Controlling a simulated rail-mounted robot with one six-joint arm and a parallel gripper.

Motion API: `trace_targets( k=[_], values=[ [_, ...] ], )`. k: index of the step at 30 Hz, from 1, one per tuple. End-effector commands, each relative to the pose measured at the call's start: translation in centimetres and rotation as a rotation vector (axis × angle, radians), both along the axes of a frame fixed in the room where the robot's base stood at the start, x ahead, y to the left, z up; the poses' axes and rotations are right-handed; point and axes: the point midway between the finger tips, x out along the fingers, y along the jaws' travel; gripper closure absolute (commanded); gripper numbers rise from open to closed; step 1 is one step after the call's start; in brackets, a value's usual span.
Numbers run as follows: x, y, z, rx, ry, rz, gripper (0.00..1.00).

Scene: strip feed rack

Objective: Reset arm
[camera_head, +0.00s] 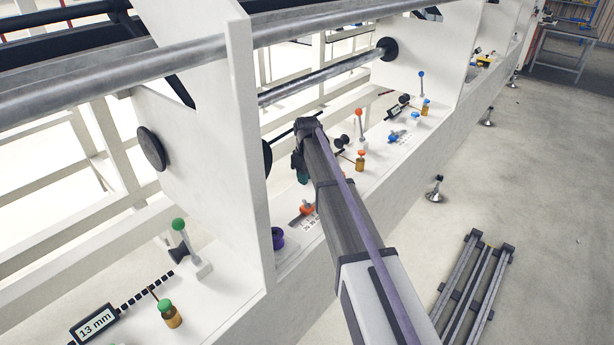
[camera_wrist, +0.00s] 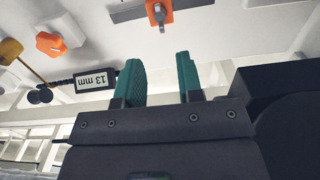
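My gripper (camera_wrist: 162,82) shows in the wrist view with two green-padded fingers apart and nothing between them. The white rack surface lies beyond the fingertips. In the head view my arm reaches from the lower right to the rack, and part of my gripper (camera_head: 302,172) shows at the orange-marked station; its fingertips are mostly hidden behind the arm. In the wrist view an orange clamp piece (camera_wrist: 160,12) with a metal pin is beyond the fingertips, apart from them.
An orange star knob (camera_wrist: 50,43) lies left. In the head view, an orange-topped lever (camera_head: 359,122), a green-topped lever (camera_head: 180,235) and a blue-topped lever (camera_head: 421,82) stand along the rack. Steel rollers (camera_head: 200,55) run above. Rails (camera_head: 470,285) lie on the otherwise open floor at right.

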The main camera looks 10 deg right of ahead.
Motion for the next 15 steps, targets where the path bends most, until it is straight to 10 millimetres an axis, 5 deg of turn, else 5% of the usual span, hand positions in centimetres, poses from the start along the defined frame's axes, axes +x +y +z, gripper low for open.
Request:
trace_targets(
  k=[12,14,15],
  values=[
    [0.0,0.0,0.6,0.000,0.000,-0.054,0.66],
    [-2.2,0.1,0.6,0.000,0.000,-0.164,0.66],
    [-5.3,0.2,0.8,-0.001,0.001,-0.245,0.66]
  ],
)
